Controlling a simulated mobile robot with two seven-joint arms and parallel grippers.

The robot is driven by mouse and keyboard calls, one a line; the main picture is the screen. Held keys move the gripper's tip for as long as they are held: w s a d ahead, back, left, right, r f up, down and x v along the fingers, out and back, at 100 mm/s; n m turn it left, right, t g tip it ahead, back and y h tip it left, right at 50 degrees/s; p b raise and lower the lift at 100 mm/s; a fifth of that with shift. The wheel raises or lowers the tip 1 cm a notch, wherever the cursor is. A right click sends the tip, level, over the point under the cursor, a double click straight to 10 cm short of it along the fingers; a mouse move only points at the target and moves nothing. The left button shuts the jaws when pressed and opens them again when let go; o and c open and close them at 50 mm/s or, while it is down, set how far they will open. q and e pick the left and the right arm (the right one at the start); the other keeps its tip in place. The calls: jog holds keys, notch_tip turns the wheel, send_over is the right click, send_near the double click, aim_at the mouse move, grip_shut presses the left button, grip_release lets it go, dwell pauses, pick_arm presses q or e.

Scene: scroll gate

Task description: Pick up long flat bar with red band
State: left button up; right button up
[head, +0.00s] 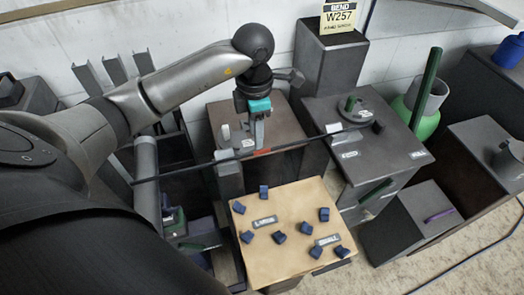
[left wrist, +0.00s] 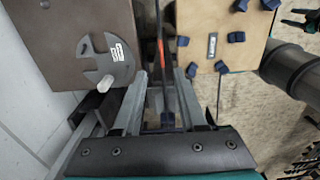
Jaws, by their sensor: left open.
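The long flat bar (head: 200,168) is thin and dark. It runs from the left over the grey supports to the right-hand cabinet in the head view. Its red band (head: 262,152) is near the middle. My left gripper (head: 259,138) points down at the bar right by the band. In the left wrist view, the red band (left wrist: 161,52) shows just beyond the open fingers of my left gripper (left wrist: 161,78), and the bar lies in line with the gap between them. I cannot tell whether they touch it. A dark, claw-like shape at the wrist view's top right may be my right gripper (left wrist: 299,21).
A tan board (head: 265,262) with several blue blocks and labels lies in front of the bar. A brown-topped cabinet (head: 222,115) stands behind it; another cabinet (head: 400,140) with a round dial stands to the right. A tall box (head: 325,65) bears a yellow sign (head: 339,17).

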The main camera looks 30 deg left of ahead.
aim_at(259, 151)
pick_arm(q)
jog(key=f, duration=0.4)
jog(key=shift+d+f+b, duration=0.25)
jog(key=shift+f+b, duration=0.1)
jog(key=shift+f, duration=0.05)
grip_shut()
jog(key=shift+w+r, duration=0.1)
dwell(0.9)
